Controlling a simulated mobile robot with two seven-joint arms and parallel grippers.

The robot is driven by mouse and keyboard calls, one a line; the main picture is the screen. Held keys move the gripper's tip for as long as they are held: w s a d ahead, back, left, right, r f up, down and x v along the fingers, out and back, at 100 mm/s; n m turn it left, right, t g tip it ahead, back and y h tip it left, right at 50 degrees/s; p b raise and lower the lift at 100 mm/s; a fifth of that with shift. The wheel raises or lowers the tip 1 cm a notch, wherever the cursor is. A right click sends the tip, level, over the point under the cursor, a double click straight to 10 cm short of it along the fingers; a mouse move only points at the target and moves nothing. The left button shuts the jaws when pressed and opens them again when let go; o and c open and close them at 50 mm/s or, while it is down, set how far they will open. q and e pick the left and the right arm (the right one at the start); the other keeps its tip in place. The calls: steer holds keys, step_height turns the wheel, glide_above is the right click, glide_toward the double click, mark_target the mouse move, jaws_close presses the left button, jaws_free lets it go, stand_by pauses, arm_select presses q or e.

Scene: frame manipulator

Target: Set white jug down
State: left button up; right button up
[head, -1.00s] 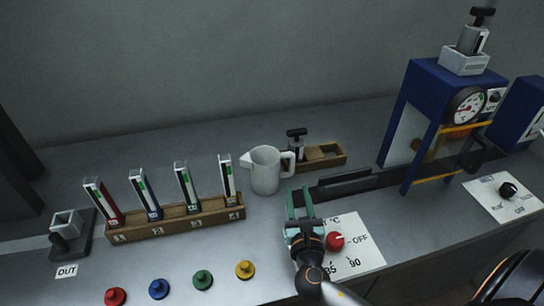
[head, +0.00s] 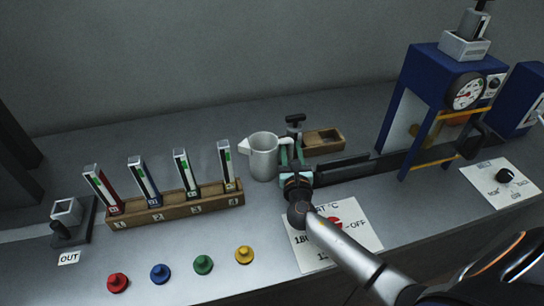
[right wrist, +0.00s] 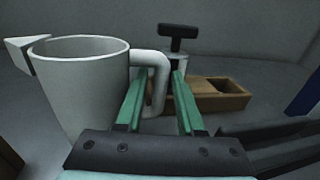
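The white jug (head: 263,158) stands upright on the grey bench, right of the wooden rack. Its spout points left and its handle points right, towards my right gripper (head: 291,152). In the right wrist view the jug (right wrist: 84,90) fills the left side. The two green fingers of my right gripper (right wrist: 159,75) are apart there, with the jug's handle (right wrist: 158,88) showing between them. I cannot tell whether a finger touches the handle. My left gripper is not in view.
A wooden tray (head: 338,144) with a black-handled tool (head: 294,123) is behind the gripper. The rack (head: 178,208) with several coloured holders is left of the jug. Coloured knobs line the front. A blue press (head: 425,75) stands right. The bench behind the rack is clear.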

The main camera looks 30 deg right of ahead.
steer(key=shift+w+d, duration=0.25)
steer(key=shift+w, duration=0.25)
jaws_close()
stand_by(1.1)
